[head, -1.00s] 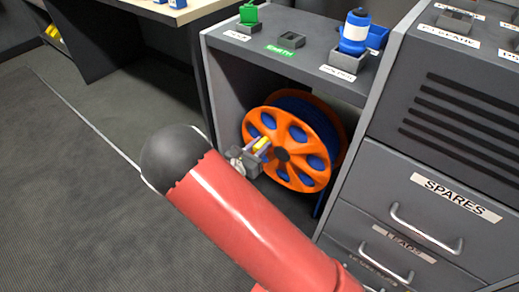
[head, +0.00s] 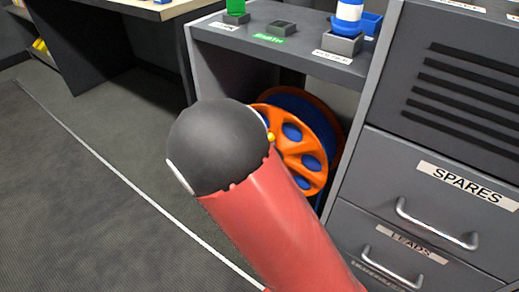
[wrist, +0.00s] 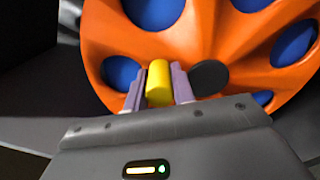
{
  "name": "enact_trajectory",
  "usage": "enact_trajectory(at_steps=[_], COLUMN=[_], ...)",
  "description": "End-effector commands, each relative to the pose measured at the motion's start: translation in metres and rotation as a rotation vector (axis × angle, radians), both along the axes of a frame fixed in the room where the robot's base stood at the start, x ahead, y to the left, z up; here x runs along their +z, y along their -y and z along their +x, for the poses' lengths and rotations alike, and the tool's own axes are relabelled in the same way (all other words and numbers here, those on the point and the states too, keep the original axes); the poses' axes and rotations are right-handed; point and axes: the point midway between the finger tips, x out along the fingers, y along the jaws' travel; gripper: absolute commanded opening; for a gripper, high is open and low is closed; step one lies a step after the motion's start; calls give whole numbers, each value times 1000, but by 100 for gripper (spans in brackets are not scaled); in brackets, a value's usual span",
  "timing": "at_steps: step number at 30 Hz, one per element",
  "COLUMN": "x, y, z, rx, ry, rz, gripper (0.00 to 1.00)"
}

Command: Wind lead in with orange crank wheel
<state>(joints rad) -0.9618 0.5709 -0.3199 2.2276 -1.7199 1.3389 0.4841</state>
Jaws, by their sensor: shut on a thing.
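The orange crank wheel (head: 302,152) stands upright in the open bay under the grey shelf, with blue lead showing through its round holes. It fills much of the wrist view (wrist: 228,38). Its yellow handle (wrist: 158,82) sits between the two fingers of my gripper (wrist: 158,88), which is shut on it. In the wrist view the dark hub (wrist: 209,77) is just right of the handle. In the head view my red and black arm hides my gripper and the wheel's left part; only a bit of yellow (head: 271,137) shows.
The shelf (head: 290,52) above the wheel carries a green item (head: 236,8), small grey holders and a blue and white item (head: 348,16). A drawer cabinet (head: 425,190) with handles stands close on the right. Open floor (head: 80,200) lies to the left.

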Motion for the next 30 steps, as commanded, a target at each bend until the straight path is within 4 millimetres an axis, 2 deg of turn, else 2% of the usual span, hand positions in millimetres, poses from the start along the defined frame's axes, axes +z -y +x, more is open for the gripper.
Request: enact_trajectory(at_steps=[1, 12, 29, 30], x=[-4, 0, 2, 2], y=[1, 9, 11, 11], z=[-2, -8, -10, -10], rx=[1, 1, 0, 0], ry=[19, 116, 130, 130], rz=[26, 148, 168, 168], gripper=[0, 0, 0, 29])
